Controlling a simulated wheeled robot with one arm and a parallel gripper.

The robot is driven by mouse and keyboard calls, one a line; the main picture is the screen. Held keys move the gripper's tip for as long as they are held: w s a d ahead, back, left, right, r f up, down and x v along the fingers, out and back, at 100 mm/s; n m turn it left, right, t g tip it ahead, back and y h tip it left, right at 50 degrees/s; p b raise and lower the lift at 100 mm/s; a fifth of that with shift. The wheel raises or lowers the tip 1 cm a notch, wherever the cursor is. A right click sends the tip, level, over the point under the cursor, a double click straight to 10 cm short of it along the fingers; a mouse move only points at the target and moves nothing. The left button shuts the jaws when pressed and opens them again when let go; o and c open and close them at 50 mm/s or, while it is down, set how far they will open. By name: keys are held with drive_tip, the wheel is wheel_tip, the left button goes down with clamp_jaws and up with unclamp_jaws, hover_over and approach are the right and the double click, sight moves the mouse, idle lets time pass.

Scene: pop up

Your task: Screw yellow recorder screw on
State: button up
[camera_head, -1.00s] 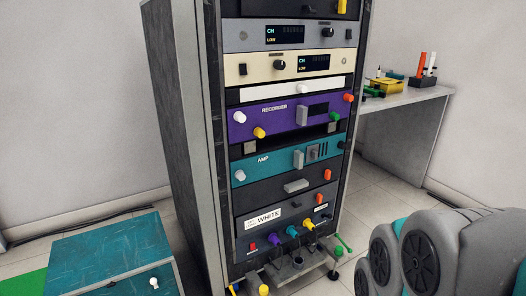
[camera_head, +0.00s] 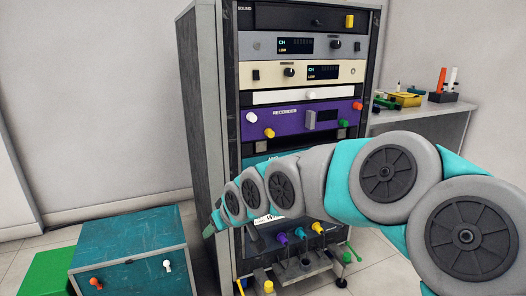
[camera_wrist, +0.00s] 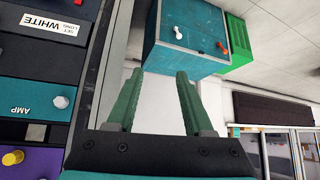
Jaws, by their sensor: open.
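The purple RECORDER unit (camera_head: 300,121) sits in the rack. Its yellow screw (camera_head: 269,132) shows at its lower left, below a white screw (camera_head: 251,117); I cannot tell how tight it is. The wrist view shows the yellow screw (camera_wrist: 12,158) at the lower left edge, on the purple panel (camera_wrist: 30,165). My gripper (camera_wrist: 157,73) is open, with two green fingers apart and nothing between them. It is beside the rack, pointing towards the teal box. In the head view only a green bit of it (camera_head: 209,230) shows past my arm.
My arm crosses the rack's front and hides much of the AMP unit. The teal box (camera_head: 130,245) with red and white knobs stands at left beside a green box (camera_head: 48,275). A lower holder (camera_head: 300,268) bears coloured screws. A side table (camera_head: 440,108) is at right.

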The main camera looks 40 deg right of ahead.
drive_tip(key=w+d+r+m+t+h, duration=0.1)
drive_tip(key=w+d+r+t, duration=0.35)
drive_tip(key=w+d, duration=0.4)
drive_tip(key=m+t+h+b, duration=0.2)
drive_tip(key=t+h, duration=0.2)
drive_tip(key=t, duration=0.1)
approach(271, 135)
drive_tip(key=p+x, duration=0.2)
drive_tip(key=x, duration=0.1)
drive_tip(key=p+x, duration=0.4)
drive_tip(key=x, duration=0.1)
drive_tip(key=shift+w+d+r+p, duration=0.15)
drive_tip(key=shift+w+r+p, duration=0.1)
drive_tip(key=shift+w+p, duration=0.1)
drive_tip(key=shift+w+d+f, duration=0.1)
drive_tip(key=shift+f, duration=0.1)
drive_tip(key=shift+c, duration=0.5)
clamp_jaws()
